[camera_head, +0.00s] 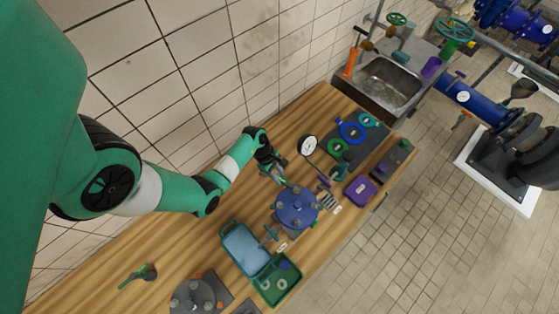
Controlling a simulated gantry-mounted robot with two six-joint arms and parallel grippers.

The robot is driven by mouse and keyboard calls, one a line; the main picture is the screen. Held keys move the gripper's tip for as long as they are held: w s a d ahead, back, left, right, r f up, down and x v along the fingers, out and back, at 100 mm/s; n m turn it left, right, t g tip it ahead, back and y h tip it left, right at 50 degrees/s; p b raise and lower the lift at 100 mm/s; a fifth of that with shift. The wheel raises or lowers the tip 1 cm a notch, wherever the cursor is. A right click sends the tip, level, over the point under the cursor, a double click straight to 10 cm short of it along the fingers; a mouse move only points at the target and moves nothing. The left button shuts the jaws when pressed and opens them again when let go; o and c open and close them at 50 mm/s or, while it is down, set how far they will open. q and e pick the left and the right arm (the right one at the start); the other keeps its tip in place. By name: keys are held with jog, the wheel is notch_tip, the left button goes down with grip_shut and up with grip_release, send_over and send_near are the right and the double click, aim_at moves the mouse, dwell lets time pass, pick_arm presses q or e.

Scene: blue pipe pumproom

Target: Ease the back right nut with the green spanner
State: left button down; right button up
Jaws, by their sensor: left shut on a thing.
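A round blue flange cover (297,208) sits on the wooden bench, with several grey nuts around its rim. The nut at its back edge (297,189) is close to my gripper; which one counts as back right is hard to tell at this size. My left gripper (275,172) is above the bench, just behind and left of the cover. It is shut on the green spanner (281,180), which is small and partly hidden by the fingers. The spanner's end is near the cover's back edge; I cannot tell whether it touches a nut. My right gripper is out of view.
A blue-green tray (246,248) and a green bin (277,281) stand in front of the cover. A grey flange (193,297) is at the front. A purple box (360,190) and a dark mat (352,142) with coloured rings lie right. A tiled wall (240,60) bounds the back.

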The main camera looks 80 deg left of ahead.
pick_arm(q)
jog(key=shift+r, duration=0.35)
dwell(0.5)
jog(key=shift+r, duration=1.75)
